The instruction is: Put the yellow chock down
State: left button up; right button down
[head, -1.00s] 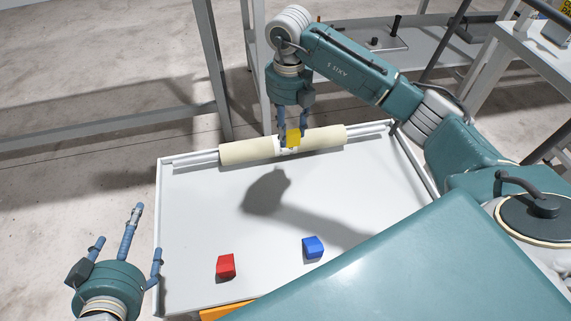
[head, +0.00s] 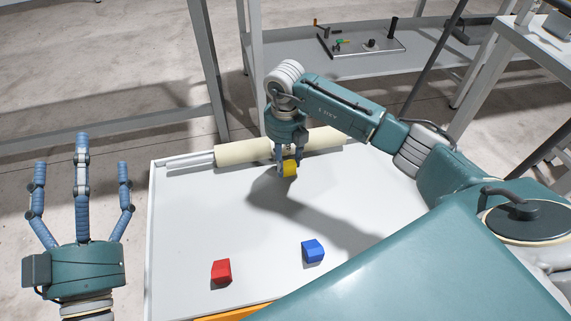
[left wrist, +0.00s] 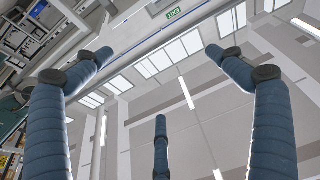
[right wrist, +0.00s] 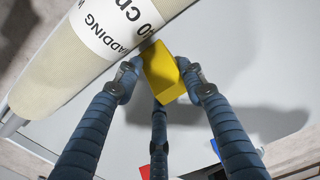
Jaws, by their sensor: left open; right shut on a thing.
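The yellow chock (head: 290,168) is held in my right gripper (head: 288,172), above the white tray table and just in front of the cream roll. In the right wrist view the chock (right wrist: 163,72) sits between the blue fingers (right wrist: 160,85), beside the roll. I cannot tell whether the chock touches the tray. My left gripper (head: 82,185) is open and empty, fingers pointing up, left of the tray. In the left wrist view its fingers (left wrist: 160,90) are spread with nothing between them.
The cream roll (head: 235,151) lies along the back of the white tray (head: 185,225). A red block (head: 221,271) and a blue block (head: 313,251) stand toward the tray's front. Grey frame posts (head: 205,60) rise behind. The tray's middle and left are clear.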

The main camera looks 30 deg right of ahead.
pick_arm(q)
jog(key=shift+s+r+t, duration=0.2)
jog(key=shift+r+t, duration=0.05)
jog(key=shift+r, duration=0.25)
jog(key=shift+s+r+t, duration=0.2)
jog(key=shift+r+t, duration=0.05)
jog(key=shift+r, duration=0.25)
pick_arm(e)
jog(key=shift+f, duration=0.65)
jog(key=shift+f, duration=0.1)
jog(key=c, duration=1.3)
grip_release()
jog(key=shift+c, duration=0.2)
pick_arm(q)
jog(key=shift+s+r, duration=0.1)
jog(key=shift+r, duration=0.15)
